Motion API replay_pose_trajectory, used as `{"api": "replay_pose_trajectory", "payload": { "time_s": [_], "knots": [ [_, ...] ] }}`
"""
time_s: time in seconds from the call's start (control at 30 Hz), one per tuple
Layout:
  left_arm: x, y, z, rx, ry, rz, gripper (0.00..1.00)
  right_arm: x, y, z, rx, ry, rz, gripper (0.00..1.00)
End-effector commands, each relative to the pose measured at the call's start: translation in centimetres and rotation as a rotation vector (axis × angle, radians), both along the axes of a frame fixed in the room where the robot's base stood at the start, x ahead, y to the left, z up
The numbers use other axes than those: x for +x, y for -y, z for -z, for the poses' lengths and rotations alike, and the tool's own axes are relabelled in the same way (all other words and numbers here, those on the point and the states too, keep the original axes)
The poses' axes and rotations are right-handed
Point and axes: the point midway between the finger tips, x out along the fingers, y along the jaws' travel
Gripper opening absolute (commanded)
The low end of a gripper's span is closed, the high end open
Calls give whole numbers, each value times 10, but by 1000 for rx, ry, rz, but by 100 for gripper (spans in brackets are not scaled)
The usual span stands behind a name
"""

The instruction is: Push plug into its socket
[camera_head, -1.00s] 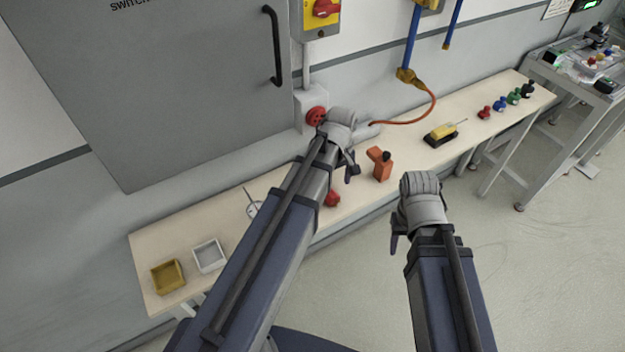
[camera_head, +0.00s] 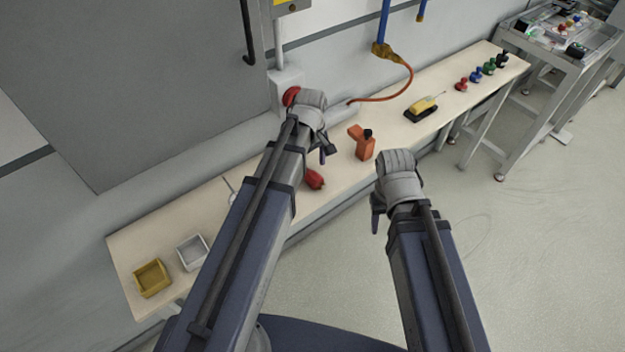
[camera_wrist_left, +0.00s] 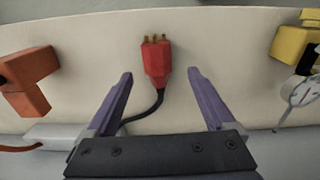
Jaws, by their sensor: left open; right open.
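The red plug (camera_head: 314,179) lies on the bench, partly beside my left arm in the head view. In the left wrist view the plug (camera_wrist_left: 156,62) shows brass pins pointing up the picture, away from my gripper, and a black cable trailing from its other end. My left gripper (camera_wrist_left: 160,76) is open and empty, its purple fingers on either side of the plug in the picture, with gaps on both sides. In the head view my left gripper (camera_head: 325,150) is above the bench. The red socket (camera_head: 291,96) on the wall is partly covered by my left wrist. My right gripper (camera_head: 376,212) is open, in front of the bench.
The bench (camera_head: 127,247) carries an orange tool (camera_head: 362,145), a yellow device (camera_head: 421,109), several coloured knobs (camera_head: 475,77), a yellow bin (camera_head: 152,278) and a white bin (camera_head: 192,252). An orange cable (camera_head: 400,91) hangs near the wall. A grey cabinet (camera_head: 140,90) stands behind. The front floor is clear.

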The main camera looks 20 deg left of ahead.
Motion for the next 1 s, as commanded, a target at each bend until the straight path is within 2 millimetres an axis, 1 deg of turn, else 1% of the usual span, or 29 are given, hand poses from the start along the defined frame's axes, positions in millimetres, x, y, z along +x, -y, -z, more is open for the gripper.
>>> {"api": "replay_pose_trajectory", "payload": {
  "time_s": [0.03,0.3,0.4,0.7,1.0],
  "knots": [
    [0,1,7,0,0,1,88,0,0,7,0,0,0,50],
    [1,5,40,0,0,0,88,0,0,40,0,0,0,50],
    [1,5,49,0,0,0,88,0,0,49,0,0,0,50],
    [1,5,48,0,0,0,88,0,0,48,0,0,0,50],
    [1,5,48,0,0,0,54,0,0,48,0,0,0,50]
  ]
}}
